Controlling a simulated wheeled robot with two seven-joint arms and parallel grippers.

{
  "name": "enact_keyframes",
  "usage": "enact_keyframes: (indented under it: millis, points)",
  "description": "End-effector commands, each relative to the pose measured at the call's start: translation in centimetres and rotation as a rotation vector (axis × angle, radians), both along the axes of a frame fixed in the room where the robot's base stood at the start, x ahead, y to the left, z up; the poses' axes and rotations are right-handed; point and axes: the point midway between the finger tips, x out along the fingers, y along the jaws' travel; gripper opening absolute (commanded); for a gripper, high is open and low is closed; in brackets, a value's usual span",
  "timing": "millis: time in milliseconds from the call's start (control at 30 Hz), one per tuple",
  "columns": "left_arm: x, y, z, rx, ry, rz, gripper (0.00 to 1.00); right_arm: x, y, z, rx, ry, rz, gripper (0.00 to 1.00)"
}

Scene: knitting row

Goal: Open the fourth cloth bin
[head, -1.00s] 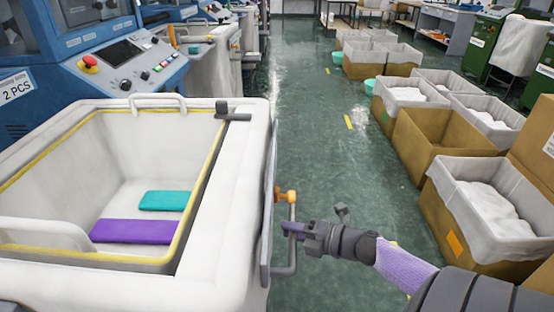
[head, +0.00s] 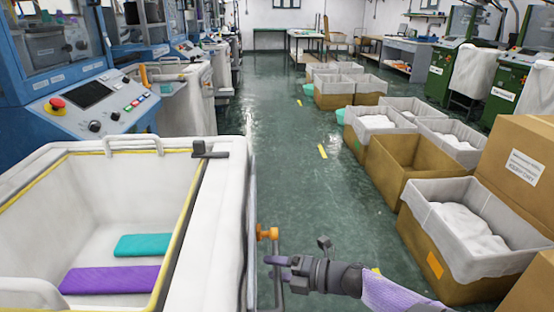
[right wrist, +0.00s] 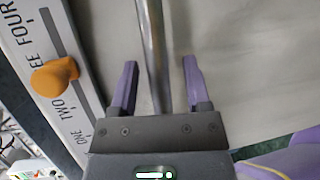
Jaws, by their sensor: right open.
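A large white cloth bin (head: 213,225) stands at lower left in the head view, its open top showing a teal cloth (head: 143,245) and a purple cloth (head: 108,280) inside. An orange knob (head: 267,233) sits on its right side. In the right wrist view this knob (right wrist: 55,77) is on a slotted strip (right wrist: 72,95) marked ONE, TWO, a partly hidden word ending in EE, and FOUR; it is beside the EE word. My right gripper (head: 270,266) is open, its fingers on either side of a metal bar handle (right wrist: 153,45), with gaps visible. My left gripper is not in view.
A blue machine (head: 100,105) with a control panel stands behind the bin. Cardboard boxes with white liners (head: 430,245) line the right side, and green machines (head: 470,70) stand beyond them. The green floor aisle (head: 270,130) between is clear.

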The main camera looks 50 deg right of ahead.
Motion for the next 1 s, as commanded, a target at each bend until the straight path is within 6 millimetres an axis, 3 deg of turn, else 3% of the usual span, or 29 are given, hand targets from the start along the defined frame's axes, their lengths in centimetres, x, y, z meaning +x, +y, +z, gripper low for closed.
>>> enact_keyframes:
  millis: [167,400,500,633,1000]
  points:
    - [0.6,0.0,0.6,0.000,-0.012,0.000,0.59,-1.2,-0.4,0.4,0.001,0.001,-0.001,0.61]
    - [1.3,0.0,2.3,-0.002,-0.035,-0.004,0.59,-6.9,-2.4,1.6,0.001,0.002,-0.002,0.61]
    - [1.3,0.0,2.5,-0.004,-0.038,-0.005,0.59,-8.4,-2.9,1.8,0.000,0.002,-0.002,0.61]
    - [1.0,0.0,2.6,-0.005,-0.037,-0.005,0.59,-9.3,-3.2,1.8,0.000,0.001,-0.001,0.61]
    - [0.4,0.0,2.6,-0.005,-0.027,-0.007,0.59,-9.3,-3.2,1.8,0.001,0.000,-0.001,0.61]
